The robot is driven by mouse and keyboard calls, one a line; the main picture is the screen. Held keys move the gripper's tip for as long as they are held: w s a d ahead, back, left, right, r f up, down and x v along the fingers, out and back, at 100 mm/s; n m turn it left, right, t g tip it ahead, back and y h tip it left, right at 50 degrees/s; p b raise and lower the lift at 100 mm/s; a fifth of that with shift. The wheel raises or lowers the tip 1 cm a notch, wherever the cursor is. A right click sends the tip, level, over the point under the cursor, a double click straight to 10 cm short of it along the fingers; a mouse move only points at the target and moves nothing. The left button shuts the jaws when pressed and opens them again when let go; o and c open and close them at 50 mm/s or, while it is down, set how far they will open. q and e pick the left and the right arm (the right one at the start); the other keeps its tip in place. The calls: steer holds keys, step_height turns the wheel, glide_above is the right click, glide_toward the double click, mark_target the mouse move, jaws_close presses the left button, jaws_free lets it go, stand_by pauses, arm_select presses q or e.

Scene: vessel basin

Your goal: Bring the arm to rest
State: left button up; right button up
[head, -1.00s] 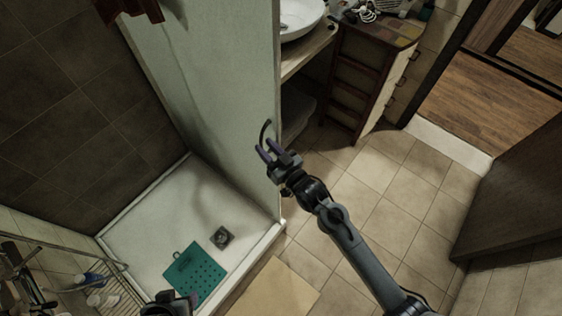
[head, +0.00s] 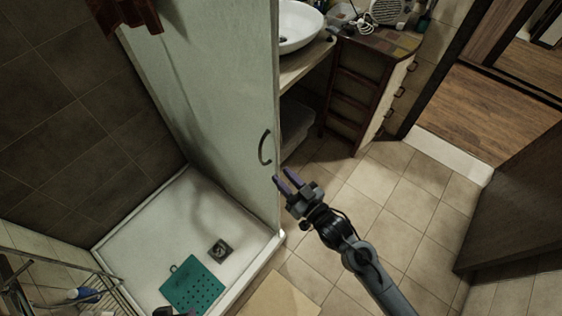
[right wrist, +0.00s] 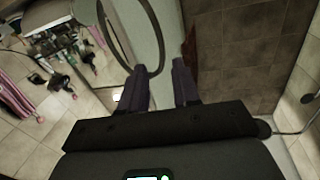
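My right gripper (head: 282,181) is in the middle of the head view, just below and right of the dark curved handle (head: 264,148) on the shower's glass panel (head: 225,110). Its two fingers are apart with nothing between them, and it stands clear of the handle. In the right wrist view the open fingers (right wrist: 158,85) point toward the panel, and the curved handle (right wrist: 128,68) shows beyond them. Only a small dark part of my left gripper shows at the bottom edge of the head view, so its fingers cannot be judged.
The white shower tray (head: 150,225) holds a teal mat (head: 193,287) and a drain (head: 221,250). A wire rack with bottles stands at the lower left. A sink (head: 298,27) and wooden cabinet (head: 365,85) are at the back. The tiled floor (head: 400,190) right of the shower is clear.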

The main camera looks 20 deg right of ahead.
steer(key=s+d+r+g+h+p, duration=0.1)
steer(key=s+d+g+h+p, duration=0.1)
steer(key=s, duration=0.5)
steer(key=s+d+g+h+p, duration=0.2)
steer(key=s+d+g+p, duration=0.1)
steer(key=s+g, duration=0.3)
steer(key=s+d+r+m+g+h+p, duration=0.1)
steer(key=s+g+p, duration=0.3)
steer(key=s, duration=0.5)
steer(key=shift+s+d+r+g+h, duration=0.15)
steer(key=shift+d+r+g+h, duration=0.3)
steer(key=shift+d, duration=0.3)
steer(key=shift+f, duration=0.1)
